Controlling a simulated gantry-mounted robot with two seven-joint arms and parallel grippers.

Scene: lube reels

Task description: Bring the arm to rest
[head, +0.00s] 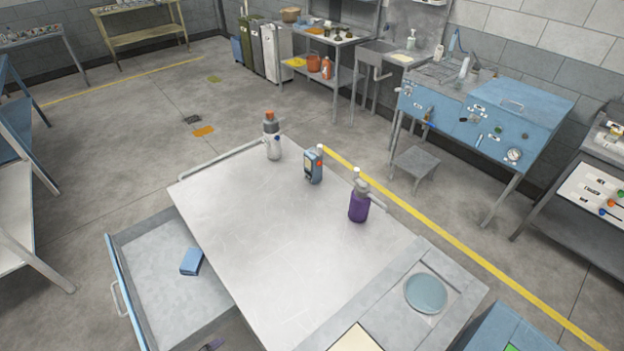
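Neither of my grippers shows clearly in the head view, and no arm comes in from the left or the right. The grey metal table (270,240) fills the middle of the view.
An open drawer (150,270) sticks out at the table's left with a blue block (191,261) inside. A round blue dish (425,293) is set at the table's right end. A blue bench (490,110) stands at the back right. The table's middle is clear.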

